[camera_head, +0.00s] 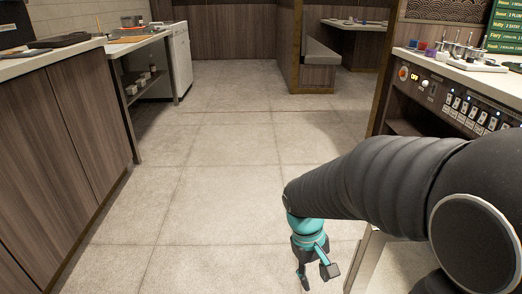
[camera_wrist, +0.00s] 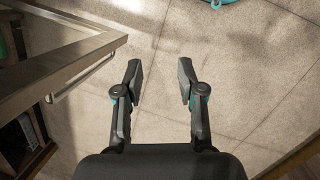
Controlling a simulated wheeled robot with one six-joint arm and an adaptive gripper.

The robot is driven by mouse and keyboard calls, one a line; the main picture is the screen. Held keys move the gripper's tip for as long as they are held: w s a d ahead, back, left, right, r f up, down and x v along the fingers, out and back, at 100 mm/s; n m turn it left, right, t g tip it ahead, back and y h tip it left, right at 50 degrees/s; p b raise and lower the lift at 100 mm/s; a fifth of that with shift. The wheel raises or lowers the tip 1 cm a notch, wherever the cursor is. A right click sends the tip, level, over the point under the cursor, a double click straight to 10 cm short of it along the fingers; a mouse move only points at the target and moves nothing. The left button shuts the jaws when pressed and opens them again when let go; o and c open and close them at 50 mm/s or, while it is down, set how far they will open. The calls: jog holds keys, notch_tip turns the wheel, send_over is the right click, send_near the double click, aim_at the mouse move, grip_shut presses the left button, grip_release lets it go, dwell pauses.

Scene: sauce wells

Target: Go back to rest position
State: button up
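My gripper (camera_head: 316,274) hangs low over the tiled floor in the head view, at the end of my dark arm, beside the right-hand counter. In the wrist view my gripper (camera_wrist: 160,80) points at the floor. Its two fingers are spread apart with only floor showing between them, so it is open and empty.
The right counter (camera_head: 455,72) carries sauce wells (camera_head: 462,50) and a front panel of switches (camera_head: 470,105). A wooden counter (camera_head: 60,140) stands at the left, with a shelf unit beyond it. A booth (camera_head: 318,60) is at the back. The middle floor (camera_head: 220,160) is clear.

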jog(key=s+d+r+m+t+y+p, duration=0.1)
jog(key=s+r+m+t, duration=0.1)
jog(key=r, duration=0.7)
jog(key=s+d+r+m+t+y+p, duration=0.1)
jog(key=s+d+r+m+t+p, duration=0.1)
jog(key=s+r+t, duration=0.3)
jog(key=v, duration=0.4)
jog(key=shift+w+d+r, duration=0.15)
jog(key=shift+w+d, duration=0.1)
jog(key=shift+w, duration=0.05)
jog(key=shift+a, duration=0.1)
